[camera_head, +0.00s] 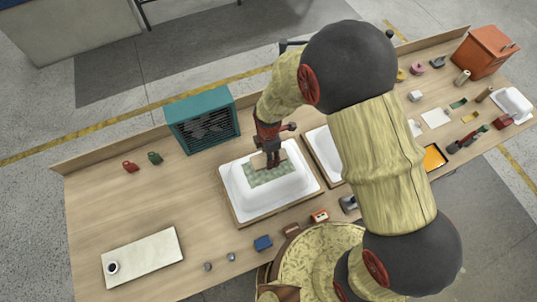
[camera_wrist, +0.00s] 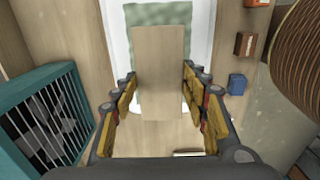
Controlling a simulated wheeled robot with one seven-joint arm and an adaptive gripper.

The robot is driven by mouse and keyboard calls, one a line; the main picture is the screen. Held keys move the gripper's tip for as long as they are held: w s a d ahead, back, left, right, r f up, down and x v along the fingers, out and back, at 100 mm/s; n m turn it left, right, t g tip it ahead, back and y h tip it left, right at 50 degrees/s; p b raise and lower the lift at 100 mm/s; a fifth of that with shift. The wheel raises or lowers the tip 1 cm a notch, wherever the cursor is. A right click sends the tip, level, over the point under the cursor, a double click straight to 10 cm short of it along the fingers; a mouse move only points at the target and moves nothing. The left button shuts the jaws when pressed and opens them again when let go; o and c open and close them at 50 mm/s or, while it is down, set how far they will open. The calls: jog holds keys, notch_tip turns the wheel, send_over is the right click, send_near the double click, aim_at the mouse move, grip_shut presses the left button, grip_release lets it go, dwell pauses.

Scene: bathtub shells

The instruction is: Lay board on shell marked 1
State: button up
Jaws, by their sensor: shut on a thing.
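My gripper (camera_head: 272,161) is shut on a pale wooden board (camera_wrist: 160,65), one finger at each side of it. The board also shows in the head view (camera_head: 257,161), partly covered by the fingers. It is over a white bathtub shell (camera_head: 236,198) with a green patterned patch (camera_head: 262,178) on top. The patch also shows beyond the board in the wrist view (camera_wrist: 181,14). I cannot tell whether the board touches the shell. A second white shell (camera_head: 320,147) stands to the right, mostly hidden by my arm. I cannot read a number on either shell.
A teal fan box (camera_head: 203,121) stands close behind the left shell. A blue block (camera_head: 263,243) and a small red-brown block (camera_head: 320,216) lie in front. A pale slab (camera_head: 150,262) lies at left. Tools and an orange cabinet (camera_head: 485,50) are at right.

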jog(key=shift+f+b, duration=2.5)
jog(key=shift+f, duration=1.1)
jog(key=shift+f, duration=0.2)
jog(key=o, duration=1.3)
jog(key=o, duration=0.4)
jog(key=shift+o, duration=0.4)
jog(key=shift+r, duration=0.1)
jog(key=shift+r+p, duration=1.95)
jog(key=shift+r, duration=1.55)
